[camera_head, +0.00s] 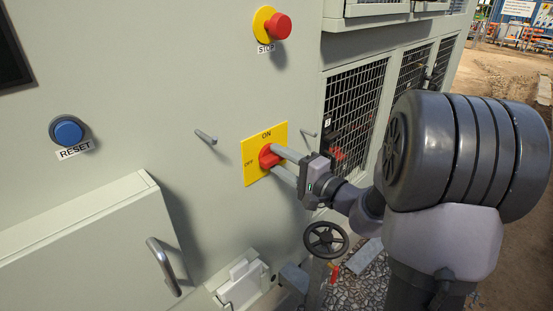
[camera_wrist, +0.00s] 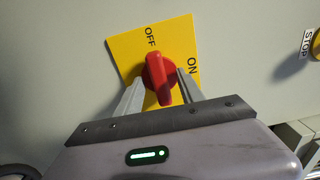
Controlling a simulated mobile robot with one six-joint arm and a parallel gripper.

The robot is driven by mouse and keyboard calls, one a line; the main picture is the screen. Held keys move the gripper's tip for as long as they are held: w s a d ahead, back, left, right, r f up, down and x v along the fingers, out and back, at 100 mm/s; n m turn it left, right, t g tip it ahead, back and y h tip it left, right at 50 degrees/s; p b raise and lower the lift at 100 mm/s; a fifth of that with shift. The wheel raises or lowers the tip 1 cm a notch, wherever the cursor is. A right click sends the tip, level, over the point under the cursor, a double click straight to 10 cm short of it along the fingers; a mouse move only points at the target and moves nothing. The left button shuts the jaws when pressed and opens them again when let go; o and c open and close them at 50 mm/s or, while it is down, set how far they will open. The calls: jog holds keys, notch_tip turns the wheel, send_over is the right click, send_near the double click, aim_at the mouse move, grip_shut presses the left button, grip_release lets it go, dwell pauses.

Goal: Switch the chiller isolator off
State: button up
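The isolator is a red rotary knob (camera_head: 266,157) on a yellow square plate (camera_head: 251,172), with ON printed at the top and OFF at the left. In the wrist view the red knob (camera_wrist: 157,75) and yellow plate (camera_wrist: 125,48) look turned, with OFF at the top and ON at the right. My gripper (camera_head: 277,159) reaches in from the right, its two grey fingers on either side of the knob. In the wrist view my gripper (camera_wrist: 160,90) is open around the knob, the right finger closer to it. Contact and the knob's exact setting are unclear.
A red STOP button (camera_head: 279,27) sits above, and a blue RESET button (camera_head: 68,131) to the left. Thin pegs (camera_head: 206,137) stick out beside the plate. Below are a box with a handle (camera_head: 163,266) and a black handwheel (camera_head: 326,239).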

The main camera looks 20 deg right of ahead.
jog(key=o, duration=0.5)
jog(key=shift+v, duration=3.5)
